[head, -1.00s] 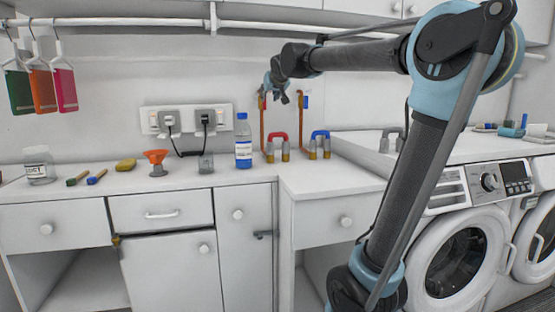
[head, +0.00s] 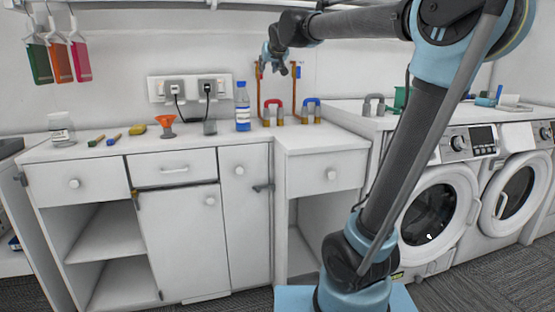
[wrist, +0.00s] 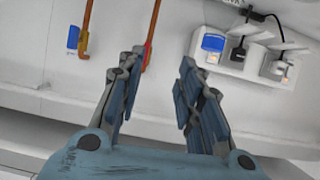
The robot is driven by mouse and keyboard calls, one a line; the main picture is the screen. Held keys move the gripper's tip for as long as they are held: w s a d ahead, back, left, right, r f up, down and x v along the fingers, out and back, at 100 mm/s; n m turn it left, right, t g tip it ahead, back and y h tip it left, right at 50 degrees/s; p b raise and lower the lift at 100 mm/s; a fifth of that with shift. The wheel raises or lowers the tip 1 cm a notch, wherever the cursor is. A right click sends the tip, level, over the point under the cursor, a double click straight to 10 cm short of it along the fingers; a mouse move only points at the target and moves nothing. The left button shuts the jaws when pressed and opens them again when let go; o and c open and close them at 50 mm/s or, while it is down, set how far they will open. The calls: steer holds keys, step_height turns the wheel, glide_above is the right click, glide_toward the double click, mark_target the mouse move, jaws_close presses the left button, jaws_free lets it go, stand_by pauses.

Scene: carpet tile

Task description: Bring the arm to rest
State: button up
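My gripper (head: 280,68) hangs above the counter near the back wall in the head view, at the end of my raised arm. In the wrist view my gripper (wrist: 158,85) shows two fingers standing apart with nothing between them, so it is open and empty. Copper pipes (wrist: 150,35) and the white wall lie beyond the fingers. The gripper appears clear of the counter and of the things on it.
Below stand a blue-capped bottle (head: 242,110), an orange funnel (head: 166,122), red-handled (head: 273,106) and blue-handled (head: 311,108) valves, and a glass jar (head: 61,130). Wall sockets (head: 190,88) are behind. Washing machines (head: 438,215) stand at right; coloured tags (head: 60,62) hang at left.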

steer(key=s+d+f+m+g+h, duration=0.1)
steer(key=s+d+f+g+h, duration=0.15)
steer(key=s+d+f, duration=0.8)
steer(key=s+d+f+m+g+h, duration=0.1)
steer(key=s+d+f+g, duration=0.2)
steer(key=s+d+f, duration=0.7)
steer(key=s+d+f+g, duration=0.1)
steer(key=s+f+g, duration=0.1)
steer(key=s+f, duration=0.8)
steer(key=s+d+f+m+g, duration=0.1)
steer(key=s+f+g, duration=0.2)
steer(key=s+f, duration=0.7)
step_height(320, 180, down, 6)
steer(key=shift+s+r, duration=0.2)
steer(key=shift+w+f+g, duration=0.2)
steer(key=shift+w+g, duration=0.05)
steer(key=shift+w, duration=0.25)
